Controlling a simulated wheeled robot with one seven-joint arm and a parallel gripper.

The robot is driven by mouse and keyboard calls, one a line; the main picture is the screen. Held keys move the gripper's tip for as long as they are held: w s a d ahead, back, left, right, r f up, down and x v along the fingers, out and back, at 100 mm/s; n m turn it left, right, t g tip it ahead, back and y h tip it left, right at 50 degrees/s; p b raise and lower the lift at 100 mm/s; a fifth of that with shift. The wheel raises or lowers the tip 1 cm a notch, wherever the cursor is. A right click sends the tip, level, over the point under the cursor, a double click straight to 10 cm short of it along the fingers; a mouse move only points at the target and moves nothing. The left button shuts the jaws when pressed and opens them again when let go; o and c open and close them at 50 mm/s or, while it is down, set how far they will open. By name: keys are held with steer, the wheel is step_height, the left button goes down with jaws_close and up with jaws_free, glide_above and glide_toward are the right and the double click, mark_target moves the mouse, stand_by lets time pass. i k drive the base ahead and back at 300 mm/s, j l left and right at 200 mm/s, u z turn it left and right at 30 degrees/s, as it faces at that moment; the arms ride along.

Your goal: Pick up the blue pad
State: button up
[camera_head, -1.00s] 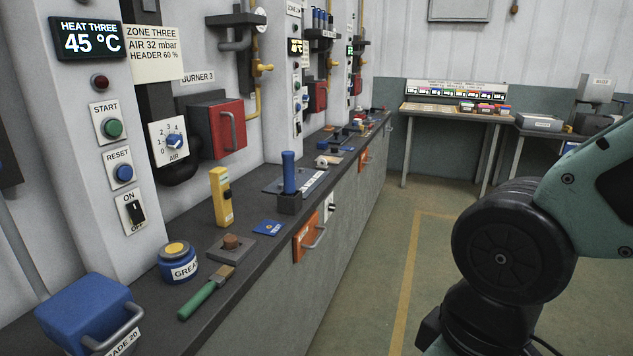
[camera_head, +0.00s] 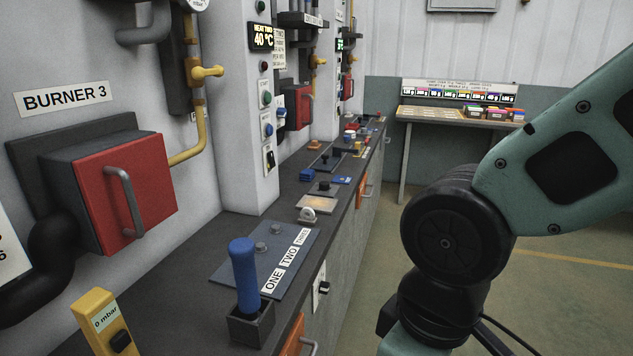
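Two small blue things lie farther along the dark counter: a blue block (camera_head: 307,175) near the wall pillar and a thin, flat blue piece (camera_head: 341,180) near the counter's front edge. They are too small here to tell which is the blue pad. A small dark plate with a knob (camera_head: 323,189) lies between them and a little nearer. My arm fills the right side of the view, but my gripper is outside the picture.
A blue upright lever (camera_head: 245,277) rises from the near counter (camera_head: 218,256), beside a plate marked ONE TWO THREE (camera_head: 287,260). A yellow gauge (camera_head: 103,322) stands nearer. A red burner box (camera_head: 125,190) juts from the wall. Open floor (camera_head: 570,300) lies right of the counter.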

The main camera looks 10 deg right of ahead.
mark_target(307, 175)
steer(key=i, duration=0.2)
steer(key=l+u, duration=0.1)
steer(key=u, duration=0.35)
steer(key=i+l+u, duration=0.1)
steer(key=u, duration=0.35)
steer(key=l+u, duration=0.15)
steer(key=u, duration=0.3)
steer(key=i+l+u, duration=0.15)
steer(key=l+u, duration=0.25)
steer(key=l, duration=0.4)
steer(key=l+u, duration=0.35)
steer(key=l, duration=0.45)
steer(key=l+u, duration=0.4)
steer(key=l, duration=0.4)
steer(key=k+l, duration=0.1)
steer(key=l, duration=0.8)
steer(key=k+l, duration=0.15)
steer(key=l, duration=0.3)
steer(key=k+l, duration=0.1)
steer(key=l, duration=0.4)
steer(key=k+l+u, duration=0.1)
steer(key=l, duration=0.35)
steer(key=k+l, duration=0.1)
steer(key=l, duration=0.35)
